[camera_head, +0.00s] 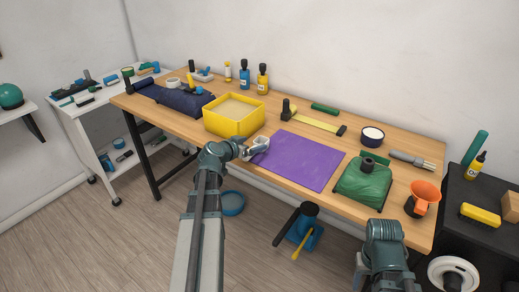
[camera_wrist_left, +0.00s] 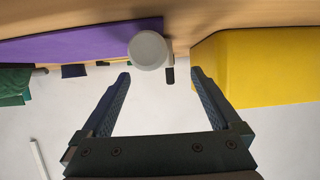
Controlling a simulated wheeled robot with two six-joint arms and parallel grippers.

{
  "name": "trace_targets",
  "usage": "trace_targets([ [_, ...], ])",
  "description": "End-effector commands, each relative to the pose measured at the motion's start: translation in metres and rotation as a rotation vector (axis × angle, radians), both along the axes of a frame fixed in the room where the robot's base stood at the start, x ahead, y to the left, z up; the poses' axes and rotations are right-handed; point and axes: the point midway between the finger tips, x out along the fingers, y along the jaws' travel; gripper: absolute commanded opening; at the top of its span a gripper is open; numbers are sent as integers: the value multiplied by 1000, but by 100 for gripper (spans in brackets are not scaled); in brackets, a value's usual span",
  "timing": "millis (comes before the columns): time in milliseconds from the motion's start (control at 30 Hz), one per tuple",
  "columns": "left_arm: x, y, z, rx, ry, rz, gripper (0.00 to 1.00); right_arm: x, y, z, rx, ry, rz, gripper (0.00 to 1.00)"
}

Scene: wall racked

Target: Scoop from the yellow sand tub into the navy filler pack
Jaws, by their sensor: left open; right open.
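The yellow tub (camera_head: 222,127) holds pale sand and stands on the wooden table; its yellow side shows at right in the left wrist view (camera_wrist_left: 270,68). The navy filler pack (camera_head: 182,98) lies to the left of the tub. A small white cup-shaped thing (camera_head: 260,143) sits between the tub and the purple mat. It appears as a white round end (camera_wrist_left: 147,50) with a dark piece beside it in the left wrist view. My left gripper (camera_head: 247,151) is open beside it, with nothing between the fingers (camera_wrist_left: 160,77). My right arm shows at lower right; its gripper is not visible.
The purple mat (camera_head: 295,160) lies clear right of the tub. A green pack (camera_head: 362,187), an orange cup (camera_head: 423,195) and a white tub with dark contents (camera_head: 372,138) stand further right. Bottles (camera_head: 262,80) line the back. A blue bowl (camera_head: 232,203) is on the floor.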

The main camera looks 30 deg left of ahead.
Motion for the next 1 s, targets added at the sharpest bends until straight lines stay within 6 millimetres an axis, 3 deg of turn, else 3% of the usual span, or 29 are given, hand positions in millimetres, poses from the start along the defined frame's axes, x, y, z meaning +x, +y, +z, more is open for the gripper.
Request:
trace_targets([
  [233,7,-2,-5,1,0,-1,98,0,0,-5,0,0,0,50],
  [533,44,-7,-23,1,0,-1,98,0,0,-23,0,0,0,50],
  [767,46,-8,-22,-1,0,0,98,0,0,-22,0,0,0,50],
  [833,46,-8,-22,0,0,0,90,0,0,-22,0,0,0,50],
  [1000,46,-8,-22,0,0,0,60,0,0,-22,0,0,0,50],
])
